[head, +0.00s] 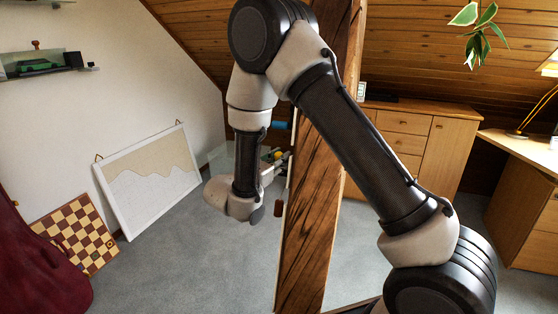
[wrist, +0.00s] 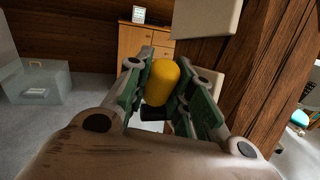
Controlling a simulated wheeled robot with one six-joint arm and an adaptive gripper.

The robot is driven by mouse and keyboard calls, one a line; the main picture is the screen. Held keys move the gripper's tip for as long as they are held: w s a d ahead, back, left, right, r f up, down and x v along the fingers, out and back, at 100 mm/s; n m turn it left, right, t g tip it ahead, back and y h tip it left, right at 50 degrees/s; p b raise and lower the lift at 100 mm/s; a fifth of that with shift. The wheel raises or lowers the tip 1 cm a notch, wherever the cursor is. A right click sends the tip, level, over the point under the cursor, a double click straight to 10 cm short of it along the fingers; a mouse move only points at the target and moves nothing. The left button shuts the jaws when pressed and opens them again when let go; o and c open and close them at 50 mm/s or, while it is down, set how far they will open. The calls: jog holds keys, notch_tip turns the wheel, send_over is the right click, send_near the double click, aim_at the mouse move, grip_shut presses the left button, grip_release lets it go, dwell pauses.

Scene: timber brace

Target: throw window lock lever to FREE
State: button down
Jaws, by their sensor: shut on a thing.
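A yellow rounded grip (wrist: 160,84), which appears to be the window lock lever's handle, stands between my gripper's green-padded fingers in the wrist view. My gripper (wrist: 168,96) is shut on it, with a finger on each side. A dark part shows just below the yellow grip. In the head view the yellow grip (head: 278,155) is a small spot beside the timber post, and my gripper (head: 274,160) is small and partly hidden there. No FREE marking can be read, and the lever's pivot is hidden.
The timber post (head: 314,200) stands close to the right of my gripper. A pale block (wrist: 207,18) is on the post above the fingers. A clear bin (wrist: 38,82) stands on the floor at left. A white board (head: 150,183) leans on the wall; grey floor (head: 190,265) is free.

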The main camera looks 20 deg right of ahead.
jog(key=shift+w+d, duration=0.1)
jog(key=shift+w+d+r+g+y, duration=0.25)
jog(key=shift+w+g+y, duration=0.1)
jog(key=shift+g+y, duration=0.4)
jog(key=shift+w+d+n+g+y, duration=0.5)
jog(key=shift+w+g+y, duration=0.25)
jog(key=shift+g+y, duration=0.3)
jog(key=shift+w+d+f+n+g+y, duration=0.2)
jog(key=shift+w+d+g+y, duration=0.15)
jog(key=shift+g+y, duration=0.4)
jog(key=shift+w+d+f+n+g+y, duration=0.2)
jog(key=shift+w+g+y, duration=0.25)
jog(key=shift+g+y, duration=0.25)
jog(key=c, duration=1.5)
grip_release()
